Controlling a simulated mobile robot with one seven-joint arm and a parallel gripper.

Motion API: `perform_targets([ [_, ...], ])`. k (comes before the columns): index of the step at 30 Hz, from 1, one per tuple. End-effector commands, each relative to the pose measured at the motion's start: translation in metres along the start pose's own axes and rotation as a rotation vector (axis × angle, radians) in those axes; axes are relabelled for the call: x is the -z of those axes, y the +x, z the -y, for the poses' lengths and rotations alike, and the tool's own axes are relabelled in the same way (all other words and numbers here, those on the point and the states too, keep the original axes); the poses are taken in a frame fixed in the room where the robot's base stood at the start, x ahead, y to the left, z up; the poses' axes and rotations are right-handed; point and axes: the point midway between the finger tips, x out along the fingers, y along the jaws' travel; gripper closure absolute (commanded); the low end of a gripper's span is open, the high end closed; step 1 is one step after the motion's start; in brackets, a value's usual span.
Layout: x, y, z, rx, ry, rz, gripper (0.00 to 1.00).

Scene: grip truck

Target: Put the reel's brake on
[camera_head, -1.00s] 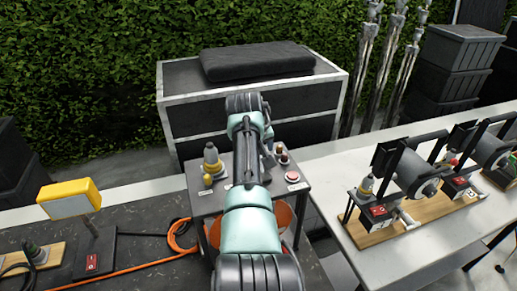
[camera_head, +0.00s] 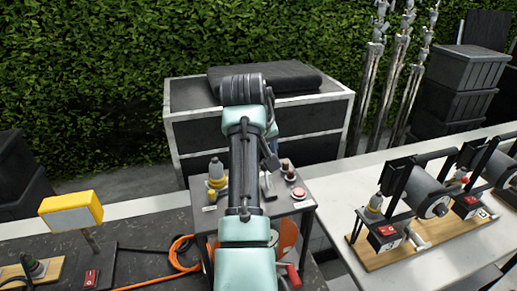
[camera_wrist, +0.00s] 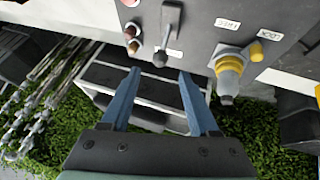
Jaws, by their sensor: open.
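A grey panel (camera_head: 301,205) tops the stand of an orange reel (camera_head: 287,234), which my arm partly hides. In the wrist view, a dark lever (camera_wrist: 169,28) with a round black knob stands on the panel (camera_wrist: 208,22); it also shows small in the head view (camera_head: 266,187). Two small white labels (camera_wrist: 228,24) (camera_wrist: 269,33) lie beside it, apparently lettered upside down in this view. My gripper (camera_wrist: 159,72) is open, its blue fingers on either side of the knob's line; contact cannot be told. In the head view my arm hides most of it.
A grey-yellow connector (camera_wrist: 230,70) stands close beside the lever; reddish-brown knobs (camera_wrist: 132,38) sit on the other side. A red handle (camera_head: 293,275) sticks out by the reel.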

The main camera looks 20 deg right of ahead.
Motion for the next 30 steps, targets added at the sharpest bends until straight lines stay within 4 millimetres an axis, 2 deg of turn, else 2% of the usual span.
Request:
perform_targets([
  [3, 0.000, -0.020, 0.001, -0.002, -0.001, -0.005, 0.39],
  [9, 0.000, -0.043, 0.000, -0.001, -0.001, -0.003, 0.39],
  [23, 0.003, -0.048, 0.000, -0.005, 0.002, -0.021, 0.39],
  [26, 0.015, -0.055, 0.001, -0.021, 0.019, -0.117, 0.39],
  [29, 0.035, -0.074, 0.002, -0.049, 0.048, -0.297, 0.39],
  [30, 0.043, -0.087, 0.003, -0.058, 0.062, -0.386, 0.39],
])
